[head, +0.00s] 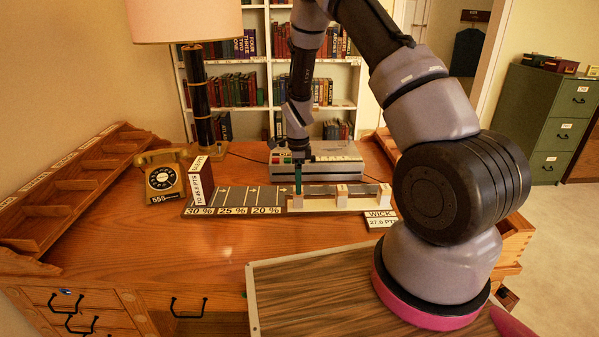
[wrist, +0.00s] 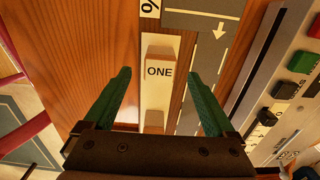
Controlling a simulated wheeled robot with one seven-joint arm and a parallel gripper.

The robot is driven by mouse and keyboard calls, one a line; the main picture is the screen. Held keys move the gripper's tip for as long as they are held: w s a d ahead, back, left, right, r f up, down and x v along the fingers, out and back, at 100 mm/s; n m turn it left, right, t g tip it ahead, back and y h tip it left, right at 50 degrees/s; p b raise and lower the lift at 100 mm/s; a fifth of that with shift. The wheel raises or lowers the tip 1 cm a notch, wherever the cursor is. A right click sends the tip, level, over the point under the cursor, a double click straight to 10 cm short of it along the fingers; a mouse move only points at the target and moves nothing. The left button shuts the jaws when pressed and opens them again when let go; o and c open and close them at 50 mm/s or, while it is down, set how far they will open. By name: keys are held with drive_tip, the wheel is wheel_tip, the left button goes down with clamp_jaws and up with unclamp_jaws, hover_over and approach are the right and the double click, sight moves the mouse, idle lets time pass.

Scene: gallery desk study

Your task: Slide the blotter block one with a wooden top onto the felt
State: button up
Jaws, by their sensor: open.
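The blotter block one (wrist: 160,73) is a small cream block marked ONE, with a wooden-coloured top. In the wrist view it lies between and beyond my open green fingertips (wrist: 159,75), with a gap on each side. In the head view my gripper (head: 298,180) points down over the left end of a pale strip (head: 320,206), just above a small block (head: 296,202). Dark grey felt-like lanes with arrows (head: 235,197) lie to the left and behind; they also show in the wrist view (wrist: 205,60). Finger contact with the block cannot be seen.
Two similar blocks stand farther right on the strip (head: 342,195) (head: 385,195). A grey machine with coloured buttons (head: 330,170) stands close behind. A white sign (head: 201,180), a gold telephone (head: 163,178) and a lamp (head: 199,90) are at left. The front desktop is clear.

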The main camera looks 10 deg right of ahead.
sight(298, 197)
wheel_tip(298, 197, down, 7)
idle(0.3)
clamp_jaws()
drive_tip(key=shift+r, duration=0.2)
drive_tip(key=shift+w, duration=0.15)
idle(0.5)
drive_tip(key=shift+w+d, duration=0.2)
drive_tip(key=shift+w, duration=0.9)
drive_tip(key=shift+w+d, duration=0.2)
drive_tip(key=shift+w, duration=0.85)
drive_tip(key=shift+w+d, duration=0.2)
drive_tip(key=shift+w, duration=0.85)
drive_tip(key=shift+w+d, duration=0.2)
drive_tip(key=shift+w, duration=0.85)
